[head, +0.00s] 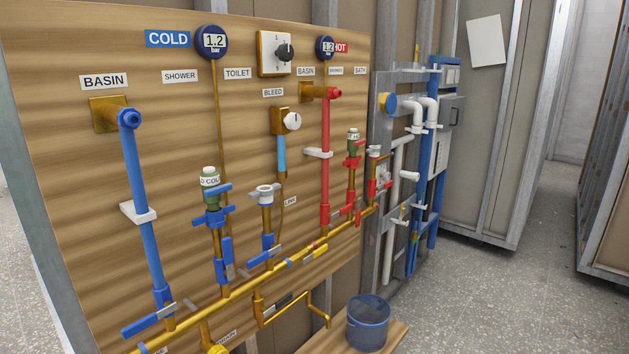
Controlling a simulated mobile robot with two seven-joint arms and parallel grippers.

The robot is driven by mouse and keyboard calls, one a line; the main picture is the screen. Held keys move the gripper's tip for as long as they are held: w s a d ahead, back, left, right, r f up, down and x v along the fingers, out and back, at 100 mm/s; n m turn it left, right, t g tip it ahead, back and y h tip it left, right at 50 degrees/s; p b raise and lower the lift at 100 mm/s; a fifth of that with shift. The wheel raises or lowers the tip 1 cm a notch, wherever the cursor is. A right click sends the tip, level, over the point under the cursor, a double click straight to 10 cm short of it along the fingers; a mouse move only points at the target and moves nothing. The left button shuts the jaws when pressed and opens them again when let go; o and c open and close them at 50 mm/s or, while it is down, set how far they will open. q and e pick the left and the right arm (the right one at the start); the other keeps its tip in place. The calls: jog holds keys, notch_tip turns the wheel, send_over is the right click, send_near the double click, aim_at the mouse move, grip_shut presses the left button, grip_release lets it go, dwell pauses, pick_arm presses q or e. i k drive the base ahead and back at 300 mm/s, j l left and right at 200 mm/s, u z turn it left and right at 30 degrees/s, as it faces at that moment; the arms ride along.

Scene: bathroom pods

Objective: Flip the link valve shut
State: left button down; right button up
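A small label that seems to read LINK (290,202) is on the wooden board, partly hidden by a thin brass pipe. Below it, a long brass pipe (240,290) slopes up from lower left to right. A yellow lever (315,254) sits on this pipe right of centre and lies roughly along it. It may be the link valve's handle, but I cannot tell for sure. Neither of my grippers is in view.
Blue-levered valves (148,324) crowd the board's left, red pipework (326,160) its right. Gauges and a dial (284,53) are above. A blue bucket (368,325) stands on a wooden plank (392,338) at front. Speckled floor (500,300) is open at right.

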aim_at(324, 248)
jog(key=k+l+u, duration=0.65)
jog(key=l, duration=0.2)
